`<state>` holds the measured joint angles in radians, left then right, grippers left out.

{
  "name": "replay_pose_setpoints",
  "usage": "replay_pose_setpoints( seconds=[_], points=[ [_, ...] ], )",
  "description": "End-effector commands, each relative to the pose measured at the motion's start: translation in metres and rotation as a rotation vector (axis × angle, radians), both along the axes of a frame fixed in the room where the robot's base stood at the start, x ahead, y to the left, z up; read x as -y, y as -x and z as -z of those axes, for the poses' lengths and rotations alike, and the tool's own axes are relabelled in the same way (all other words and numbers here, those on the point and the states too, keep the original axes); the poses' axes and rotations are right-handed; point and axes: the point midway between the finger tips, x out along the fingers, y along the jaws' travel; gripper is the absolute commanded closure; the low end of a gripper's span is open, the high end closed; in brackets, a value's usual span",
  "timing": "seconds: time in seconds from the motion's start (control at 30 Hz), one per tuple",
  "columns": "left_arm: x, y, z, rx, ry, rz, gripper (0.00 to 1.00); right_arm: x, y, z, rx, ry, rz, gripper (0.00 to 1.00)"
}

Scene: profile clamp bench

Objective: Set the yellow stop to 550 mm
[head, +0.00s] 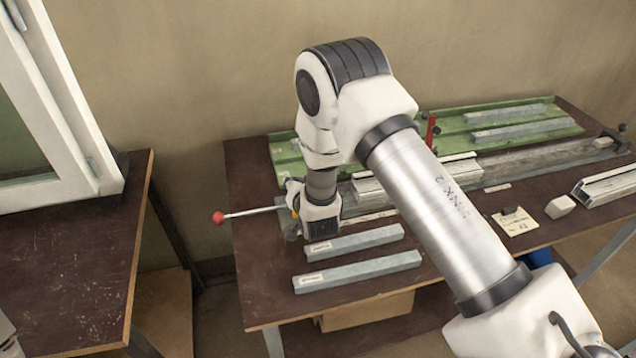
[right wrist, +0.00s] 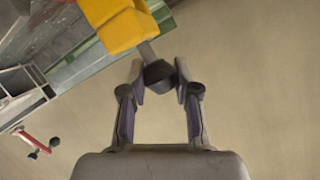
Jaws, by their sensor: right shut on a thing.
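The yellow stop (right wrist: 118,22) shows at the top of the right wrist view, with a grey stem leading to a dark knob (right wrist: 158,74). My right gripper (right wrist: 159,76) is shut on that knob, one finger on each side. In the head view my right gripper (head: 318,222) is over the left end of the bench, and its arm hides most of the stop and part of the rail (head: 540,157). No scale reading for the stop can be made out. My left gripper is out of view.
A rod with a red ball (head: 218,217) juts out past the bench's left side. Two grey bars (head: 357,271) lie in front. A green tray (head: 455,128) with bars and a red clamp (head: 430,130) are behind. A card (head: 515,222) and small block (head: 560,207) lie right.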

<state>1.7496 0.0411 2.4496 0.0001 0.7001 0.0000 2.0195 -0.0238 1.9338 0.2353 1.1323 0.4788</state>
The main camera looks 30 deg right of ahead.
Motion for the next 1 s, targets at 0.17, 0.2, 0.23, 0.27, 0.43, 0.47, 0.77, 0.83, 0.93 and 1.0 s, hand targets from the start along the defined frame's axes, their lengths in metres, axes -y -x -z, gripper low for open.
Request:
replay_pose_setpoints(
  seconds=[0.17, 0.2, 0.23, 0.27, 0.43, 0.47, 0.77, 0.83, 0.93, 1.0],
  points=[
    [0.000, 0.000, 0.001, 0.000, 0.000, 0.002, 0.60, -0.008, -0.003, -0.001, 0.004, -0.001, 0.002, 1.00],
    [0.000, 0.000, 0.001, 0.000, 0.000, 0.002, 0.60, -0.008, -0.003, -0.001, 0.004, -0.002, 0.002, 1.00],
    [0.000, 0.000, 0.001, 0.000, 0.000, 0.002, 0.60, -0.007, -0.002, -0.002, 0.004, -0.001, 0.003, 1.00],
    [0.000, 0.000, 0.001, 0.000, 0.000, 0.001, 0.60, -0.007, -0.002, -0.002, 0.004, -0.001, 0.003, 1.00],
    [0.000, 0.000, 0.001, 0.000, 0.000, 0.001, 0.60, -0.007, -0.003, -0.002, 0.005, -0.001, 0.003, 0.49],
    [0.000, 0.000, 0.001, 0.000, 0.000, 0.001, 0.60, -0.007, -0.002, -0.002, 0.005, -0.001, 0.003, 0.44],
    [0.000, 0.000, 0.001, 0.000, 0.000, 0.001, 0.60, -0.007, -0.001, -0.002, 0.002, -0.001, 0.003, 0.44],
    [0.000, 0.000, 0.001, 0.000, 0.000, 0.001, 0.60, -0.008, 0.003, -0.003, 0.002, -0.001, 0.003, 0.44],
    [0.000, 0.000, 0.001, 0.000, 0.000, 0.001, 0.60, -0.011, 0.017, -0.008, 0.002, -0.001, 0.002, 0.44],
    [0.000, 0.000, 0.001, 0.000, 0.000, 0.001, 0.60, -0.014, 0.032, -0.014, 0.000, 0.001, 0.001, 0.44]
  ],
)
